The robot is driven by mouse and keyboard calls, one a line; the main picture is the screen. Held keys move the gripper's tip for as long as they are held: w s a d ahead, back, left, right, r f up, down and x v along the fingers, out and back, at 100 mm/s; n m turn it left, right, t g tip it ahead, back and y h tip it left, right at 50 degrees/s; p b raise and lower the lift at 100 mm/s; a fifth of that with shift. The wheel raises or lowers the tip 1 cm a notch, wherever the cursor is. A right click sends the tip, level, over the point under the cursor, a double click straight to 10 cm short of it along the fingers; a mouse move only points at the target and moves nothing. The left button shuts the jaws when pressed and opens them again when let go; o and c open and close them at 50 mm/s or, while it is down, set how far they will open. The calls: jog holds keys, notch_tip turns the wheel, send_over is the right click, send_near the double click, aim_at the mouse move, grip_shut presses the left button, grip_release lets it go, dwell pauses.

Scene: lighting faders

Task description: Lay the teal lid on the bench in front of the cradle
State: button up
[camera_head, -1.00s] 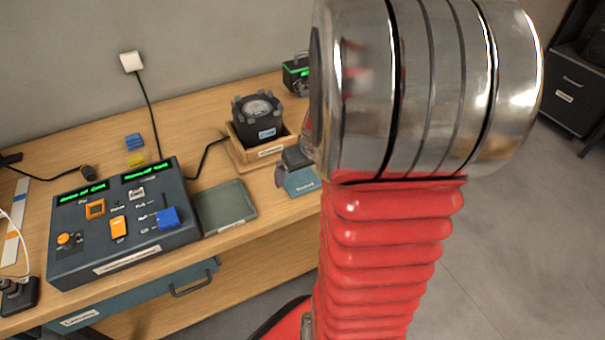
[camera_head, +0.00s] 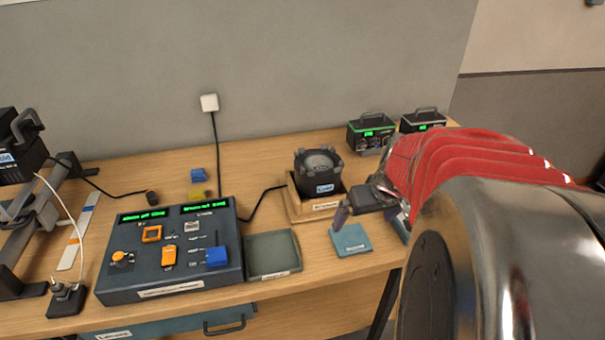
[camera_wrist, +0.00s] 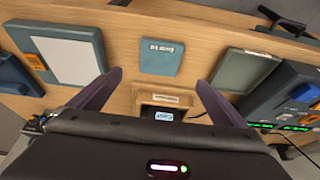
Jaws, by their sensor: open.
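The teal lid (camera_head: 350,240) lies flat on the bench in front of the cradle (camera_head: 297,208), a wooden stand holding a black round-topped device (camera_head: 318,172). In the wrist view the lid (camera_wrist: 161,57) shows whole, with a pale label, apart from the cradle's labelled front (camera_wrist: 153,99). My gripper (camera_head: 367,213) is open and empty, just behind the lid in the head view. In the wrist view its two spread fingers (camera_wrist: 158,77) point toward the lid from either side, with clear space between. The height of the fingers above the bench is hard to tell.
A grey-green tray (camera_head: 293,240) and the fader console (camera_head: 130,283) stand left of the lid. A teal-sided box (camera_wrist: 66,29) lies on the other side. Two black boxes with green displays (camera_head: 370,143) stand at the back right. A cable runs behind the tray.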

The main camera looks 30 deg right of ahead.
dwell(0.4)
jog(key=s+a+r+n, duration=0.1)
jog(key=s+a+r, duration=0.1)
jog(key=a, duration=1)
jog(key=s+a+r+n+t+y, duration=0.1)
jog(key=a+r, duration=0.4)
jog(key=a, duration=0.8)
jog(key=s+n, duration=0.1)
jog(key=s, duration=0.1)
jog(key=shift+s+a+r, duration=0.2)
jog(key=shift+s+a, duration=0.1)
